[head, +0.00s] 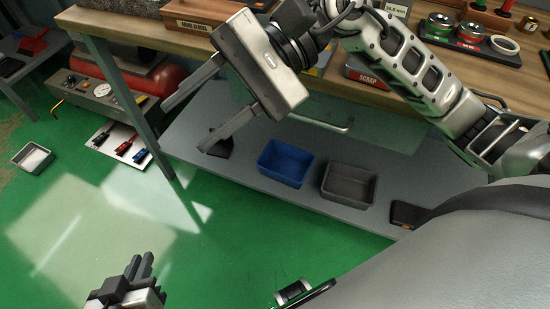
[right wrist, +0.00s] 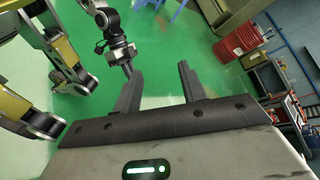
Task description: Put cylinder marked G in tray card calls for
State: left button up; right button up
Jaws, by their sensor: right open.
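No cylinder with a readable G shows. My right gripper (head: 184,127) is open and empty, in front of the bench edge, left of and above the blue tray. It also shows open in the right wrist view (right wrist: 159,87). My left gripper (head: 140,258) is low at the left over the floor; its finger gap is unclear.
Red and green ringed parts (head: 469,32) lie on a black holder at the upper right. A dark block (head: 220,143) and a dark flat item (head: 408,213) lie on the lower shelf.

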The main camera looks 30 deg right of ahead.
jog(key=w+d+r+m+t+y, duration=0.15)
jog(key=m+t+y, duration=0.4)
jog(key=m, duration=0.85)
jog(key=w+r+m+t+y, duration=0.1)
jog(key=w+m+t+y, duration=0.15)
jog(key=m+t, duration=0.95)
jog(key=w+d+f+m+t+h, duration=0.1)
jog(key=w+d+f+m+h, duration=0.15)
jog(key=f+m+h, duration=0.7)
jog(key=w+d+f+m+t+h, duration=0.1)
jog(key=d+f+m+t+h, duration=0.3)
jog(key=m, duration=1.1)
jog(key=s+f+m+g+h, duration=0.2)
jog(key=s+f+m+g, duration=0.2)
jog(key=f, duration=0.4)
jog(key=s+f+m+g+h, duration=0.2)
jog(key=s+f+m+g, duration=0.3)
jog(key=f+m, duration=0.3)
jog(key=shift+s+a+f+g, duration=0.2)
jog(key=shift+s+g, duration=0.1)
jog(key=shift+g, duration=0.15)
jog(key=shift+m+h, duration=0.25)
